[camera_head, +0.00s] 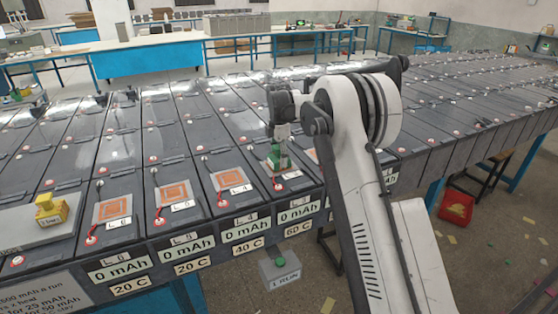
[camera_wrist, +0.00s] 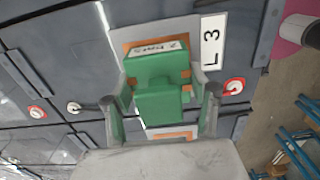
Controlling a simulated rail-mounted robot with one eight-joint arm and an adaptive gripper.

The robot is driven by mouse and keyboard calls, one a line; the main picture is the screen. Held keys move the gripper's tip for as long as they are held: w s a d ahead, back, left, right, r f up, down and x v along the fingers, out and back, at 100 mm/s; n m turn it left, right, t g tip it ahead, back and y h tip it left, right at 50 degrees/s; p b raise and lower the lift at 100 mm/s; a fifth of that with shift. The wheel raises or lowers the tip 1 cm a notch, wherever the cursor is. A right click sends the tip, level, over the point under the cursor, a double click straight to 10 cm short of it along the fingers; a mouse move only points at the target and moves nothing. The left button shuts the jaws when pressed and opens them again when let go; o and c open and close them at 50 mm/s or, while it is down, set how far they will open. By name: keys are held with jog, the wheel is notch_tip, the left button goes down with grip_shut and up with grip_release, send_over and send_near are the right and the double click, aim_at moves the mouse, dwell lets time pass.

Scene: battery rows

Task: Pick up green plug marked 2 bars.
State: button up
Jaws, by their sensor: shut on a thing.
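In the head view the green plug (camera_head: 276,163) shows under my gripper (camera_head: 279,150). It is over the orange and white pad (camera_wrist: 126,40) of the battery labelled L 3. I cannot tell whether the plug touches the pad. My gripper hides part of the plug in the head view.
Batteries labelled L 4 (camera_head: 240,188), L 5 (camera_head: 181,206) and L 6 (camera_head: 118,224) stand to the left, with orange pads and red terminals. A yellow block (camera_head: 45,201) sits at far left. A box marked 1 RUN (camera_head: 280,268) is below the front edge. A red bin (camera_head: 457,207) is on the floor.

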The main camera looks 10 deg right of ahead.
jog(key=c, duration=0.4)
jog(key=shift+r, duration=0.15)
